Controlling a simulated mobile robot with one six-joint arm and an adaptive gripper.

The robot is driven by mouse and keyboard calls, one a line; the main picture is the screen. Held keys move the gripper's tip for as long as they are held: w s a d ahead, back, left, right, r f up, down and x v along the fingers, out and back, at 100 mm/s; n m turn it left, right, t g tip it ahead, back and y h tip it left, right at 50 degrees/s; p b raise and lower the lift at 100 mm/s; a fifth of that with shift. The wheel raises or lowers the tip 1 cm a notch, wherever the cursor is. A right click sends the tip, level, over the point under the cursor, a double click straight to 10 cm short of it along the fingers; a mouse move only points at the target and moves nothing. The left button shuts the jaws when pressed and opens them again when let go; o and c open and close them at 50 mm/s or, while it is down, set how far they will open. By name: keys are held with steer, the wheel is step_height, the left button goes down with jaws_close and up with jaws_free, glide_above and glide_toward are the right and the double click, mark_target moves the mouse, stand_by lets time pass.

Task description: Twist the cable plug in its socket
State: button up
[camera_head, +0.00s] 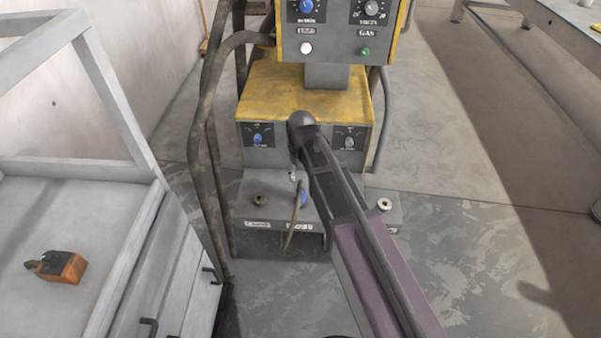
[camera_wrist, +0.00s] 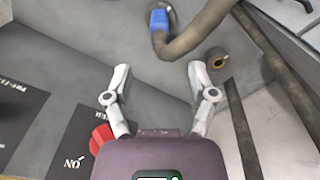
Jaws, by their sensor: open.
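The blue cable plug (camera_head: 303,197) is on the sloping grey lower front of the yellow welding machine, with its cable (camera_head: 293,225) hanging down. My arm partly covers the plug. In the head view only a bit of my gripper shows beside the arm.
Empty sockets (camera_head: 259,200) and (camera_head: 384,204) flank the plug; one socket (camera_wrist: 217,59) is near my right fingertip. A red switch (camera_wrist: 101,138) is at the lower left. Dark hoses (camera_head: 207,130) hang left.

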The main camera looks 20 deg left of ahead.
mark_target(301, 189)
steer(key=shift+f+b, duration=4.75)
steer(key=shift+f, duration=0.3)
jaws_close()
